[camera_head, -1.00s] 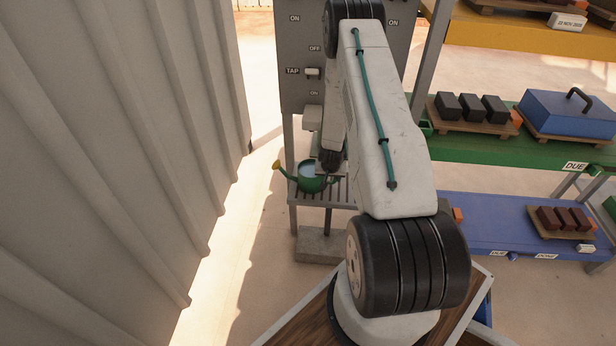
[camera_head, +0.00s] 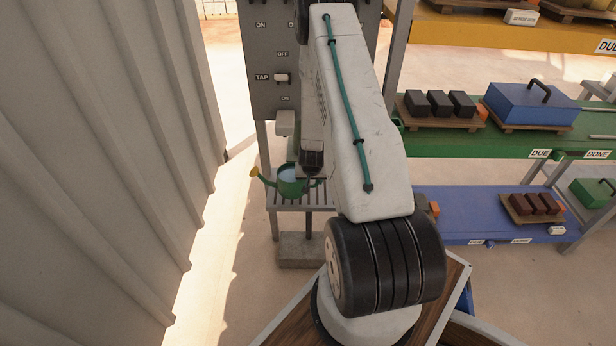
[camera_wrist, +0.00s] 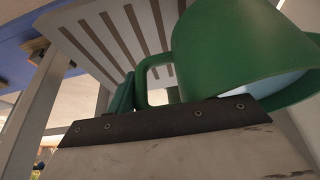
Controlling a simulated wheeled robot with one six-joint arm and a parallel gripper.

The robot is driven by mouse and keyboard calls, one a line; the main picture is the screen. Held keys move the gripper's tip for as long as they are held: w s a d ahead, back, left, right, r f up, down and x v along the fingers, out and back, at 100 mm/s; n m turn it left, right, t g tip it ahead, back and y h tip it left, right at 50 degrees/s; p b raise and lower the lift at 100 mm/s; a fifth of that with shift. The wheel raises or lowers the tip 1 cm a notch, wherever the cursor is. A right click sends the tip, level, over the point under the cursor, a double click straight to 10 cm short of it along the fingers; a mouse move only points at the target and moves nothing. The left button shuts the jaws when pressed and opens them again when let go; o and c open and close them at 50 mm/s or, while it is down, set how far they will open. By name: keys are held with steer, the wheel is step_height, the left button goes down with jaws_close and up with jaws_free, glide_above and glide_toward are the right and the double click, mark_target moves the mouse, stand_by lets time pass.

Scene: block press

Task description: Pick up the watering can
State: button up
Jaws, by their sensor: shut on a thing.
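The green watering can (camera_head: 291,184) is at the slatted stand under the tap panel, with its yellow rose pointing left and water visible inside. In the wrist view the can (camera_wrist: 235,50) fills the upper right, and its handle (camera_wrist: 146,82) reaches down to my gripper (camera_wrist: 135,100). My gripper is shut on the handle. In the head view my arm hides most of the gripper. The can looks roughly upright. It appears a little above the slats, though the gap is hard to judge.
The slatted stand (camera_head: 303,206) is below the can. The grey panel (camera_head: 262,105) with the tap switch rises behind it. A corrugated wall (camera_head: 110,150) runs along the left. Shelves with dark blocks and a blue lidded box (camera_head: 530,107) stand at the right.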

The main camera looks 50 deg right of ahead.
steer(key=s+a+r, duration=0.1)
steer(key=s+a, duration=0.4)
steer(key=s, duration=0.6)
steer(key=shift+s, duration=0.1)
steer(key=w+a+r+n+y, duration=0.1)
steer(key=w+a+r+n, duration=0.2)
steer(key=a, duration=0.7)
steer(key=w+a+r+n+t+y, duration=0.1)
steer(key=w+a+r+n, duration=0.2)
steer(key=w+a+r, duration=0.5)
steer(key=w+a+r+n+y, duration=0.1)
steer(key=w+a+r+n, duration=0.2)
steer(key=w+a, duration=0.6)
steer(key=shift+a+r+n+t, duration=0.4)
steer(key=shift+a+r, duration=0.9)
steer(key=shift+a, duration=1.15)
